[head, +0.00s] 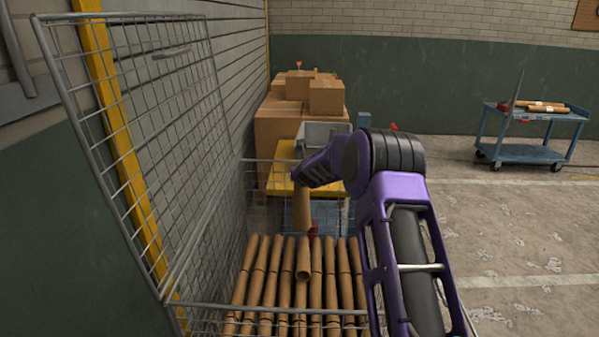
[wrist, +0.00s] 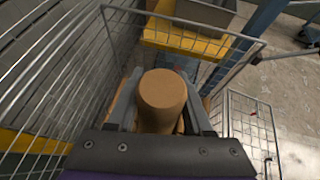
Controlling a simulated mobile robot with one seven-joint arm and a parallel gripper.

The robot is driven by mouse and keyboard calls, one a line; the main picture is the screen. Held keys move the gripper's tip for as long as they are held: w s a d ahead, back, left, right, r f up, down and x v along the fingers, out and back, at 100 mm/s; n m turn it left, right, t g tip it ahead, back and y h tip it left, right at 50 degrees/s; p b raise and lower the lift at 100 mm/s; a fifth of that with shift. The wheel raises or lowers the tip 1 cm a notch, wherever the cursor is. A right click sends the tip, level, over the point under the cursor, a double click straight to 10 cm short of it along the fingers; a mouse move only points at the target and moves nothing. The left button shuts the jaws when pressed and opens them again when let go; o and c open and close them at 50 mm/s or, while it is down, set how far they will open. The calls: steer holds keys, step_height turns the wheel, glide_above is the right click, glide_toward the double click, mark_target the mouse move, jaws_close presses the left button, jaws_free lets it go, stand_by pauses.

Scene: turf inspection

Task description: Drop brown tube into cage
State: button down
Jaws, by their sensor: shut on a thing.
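A brown tube (head: 303,212) hangs from my gripper (head: 300,180), long and close to upright in the head view. In the wrist view its round end (wrist: 163,92) sits between the two fingers (wrist: 163,112), which are shut on it. The wire cage (head: 205,305) lies below, with its top open and its mesh lid (head: 130,140) raised at the left. Several brown tubes (head: 262,280) lie side by side in the cage.
A stack of cardboard boxes (head: 290,125) and a grey bin (head: 322,137) on a yellow top (head: 285,178) stand behind the cage. A blue cart (head: 530,152) with tubes stands far right.

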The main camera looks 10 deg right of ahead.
steer(key=shift+f+b, duration=0.3)
steer(key=shift+f, duration=0.55)
steer(key=shift+c, duration=1.1)
jaws_free()
steer(key=shift+s+r, duration=0.1)
steer(key=v, duration=1.7)
steer(key=shift+b, duration=0.45)
steer(key=shift+s, duration=0.1)
